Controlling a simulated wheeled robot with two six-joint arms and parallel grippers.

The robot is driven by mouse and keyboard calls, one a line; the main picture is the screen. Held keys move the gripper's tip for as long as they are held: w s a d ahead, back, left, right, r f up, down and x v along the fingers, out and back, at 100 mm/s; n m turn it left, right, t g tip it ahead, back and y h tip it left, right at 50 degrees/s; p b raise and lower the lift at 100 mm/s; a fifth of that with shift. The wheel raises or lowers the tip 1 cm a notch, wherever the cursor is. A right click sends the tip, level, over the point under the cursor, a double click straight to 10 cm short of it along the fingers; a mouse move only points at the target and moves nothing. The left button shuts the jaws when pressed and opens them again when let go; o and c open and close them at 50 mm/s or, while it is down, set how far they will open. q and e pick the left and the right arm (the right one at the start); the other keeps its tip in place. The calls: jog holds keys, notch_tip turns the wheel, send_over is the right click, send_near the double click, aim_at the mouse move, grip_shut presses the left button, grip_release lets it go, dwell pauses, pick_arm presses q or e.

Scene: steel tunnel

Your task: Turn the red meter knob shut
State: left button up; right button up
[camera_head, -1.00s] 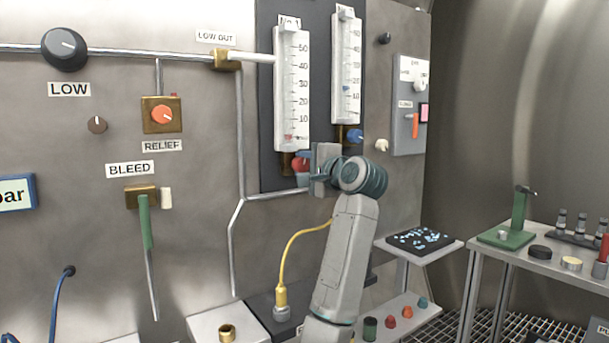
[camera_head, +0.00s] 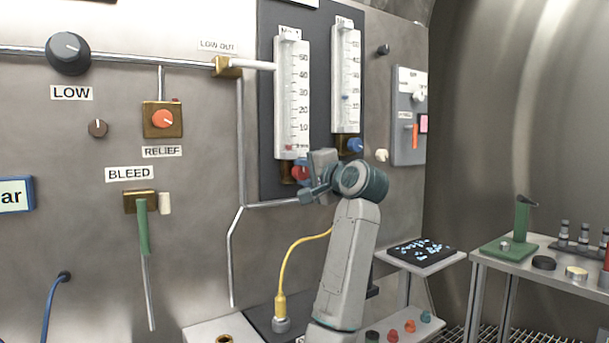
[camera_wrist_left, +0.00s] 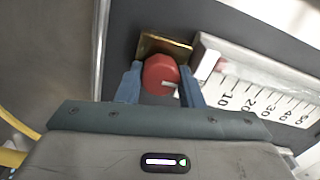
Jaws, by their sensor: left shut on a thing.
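The red meter knob (camera_head: 298,172) sits on a brass block below the left white flow meter (camera_head: 291,95), mostly hidden behind my gripper in the head view. My left gripper (camera_head: 304,182) is shut on it and looks tilted. In the left wrist view the red knob (camera_wrist_left: 157,72) lies between the two blue fingers of the gripper (camera_wrist_left: 160,85), one on each side. A short white mark shows on the knob's face. The brass block (camera_wrist_left: 162,45) is behind it. My right gripper is not in view.
A second meter (camera_head: 346,80) with a blue knob (camera_head: 355,146) stands just right. A steel pipe (camera_head: 270,204) runs just below the red knob. A yellow hose (camera_head: 288,262) hangs beside my forearm. A shelf with a dark tray (camera_head: 421,252) is to the right.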

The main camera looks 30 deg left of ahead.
pick_arm(q)
jog(key=shift+f, duration=0.15)
jog(key=o, duration=1)
jog(key=shift+r, duration=0.25)
